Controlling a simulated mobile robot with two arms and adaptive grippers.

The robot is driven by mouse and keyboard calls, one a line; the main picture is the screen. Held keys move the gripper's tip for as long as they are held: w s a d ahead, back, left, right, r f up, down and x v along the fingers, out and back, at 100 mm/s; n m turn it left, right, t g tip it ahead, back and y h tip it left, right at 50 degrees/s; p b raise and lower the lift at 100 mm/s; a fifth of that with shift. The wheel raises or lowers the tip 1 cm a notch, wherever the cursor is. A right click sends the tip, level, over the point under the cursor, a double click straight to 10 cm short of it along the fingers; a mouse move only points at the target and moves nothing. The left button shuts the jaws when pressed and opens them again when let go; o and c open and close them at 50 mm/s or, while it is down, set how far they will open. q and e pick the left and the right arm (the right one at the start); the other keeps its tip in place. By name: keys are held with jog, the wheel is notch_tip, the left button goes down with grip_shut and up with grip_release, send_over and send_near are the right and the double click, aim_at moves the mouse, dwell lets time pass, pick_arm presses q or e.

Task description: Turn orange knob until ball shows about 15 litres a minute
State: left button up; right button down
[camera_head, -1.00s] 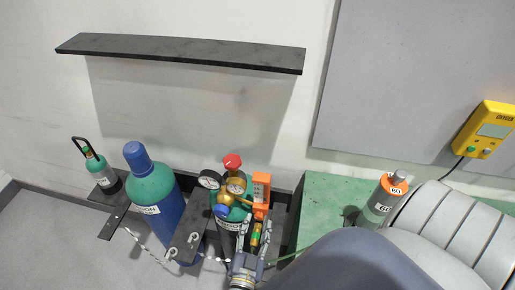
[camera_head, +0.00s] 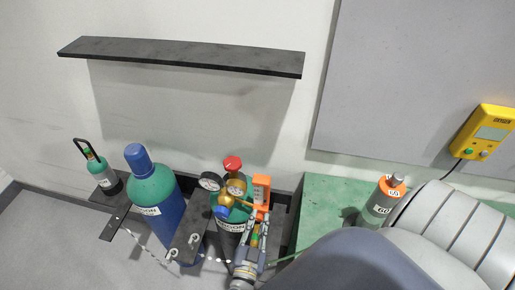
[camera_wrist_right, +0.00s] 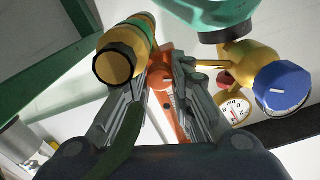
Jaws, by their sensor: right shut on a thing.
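The orange flowmeter (camera_head: 262,188) stands upright at the regulator on the argon cylinder (camera_head: 231,224). Its ball and scale are too small to read in the head view. The orange knob (camera_wrist_right: 162,79) shows between my right gripper's fingers in the wrist view, with a pale mark on its face. My right gripper (camera_wrist_right: 164,72) is shut on this knob. In the head view the right gripper (camera_head: 259,222) is just below the flowmeter and hides the knob. The flowmeter's orange body (camera_wrist_right: 168,118) runs down between the fingers in the wrist view. My left gripper is not in view.
Close beside the gripper are a gold fitting with a black end (camera_wrist_right: 116,63), a blue regulator knob (camera_wrist_right: 283,88) and dial gauges (camera_head: 209,181). A blue-green cylinder (camera_head: 153,198) stands left. A green bench (camera_head: 318,205) with a grey-orange canister (camera_head: 383,202) is right.

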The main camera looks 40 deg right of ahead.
jog(key=shift+f+n+b, duration=0.25)
jog(key=shift+n+b, duration=1.05)
jog(key=shift+b, duration=0.25)
jog(key=shift+n+b, duration=0.9)
jog(key=shift+n, duration=0.2)
jog(key=shift+r+n+b, duration=0.15)
jog(key=shift+n+b, duration=0.45)
jog(key=shift+n, duration=0.3)
jog(key=c, duration=1.4)
grip_release()
jog(key=shift+o, duration=0.2)
jog(key=v, duration=1.2)
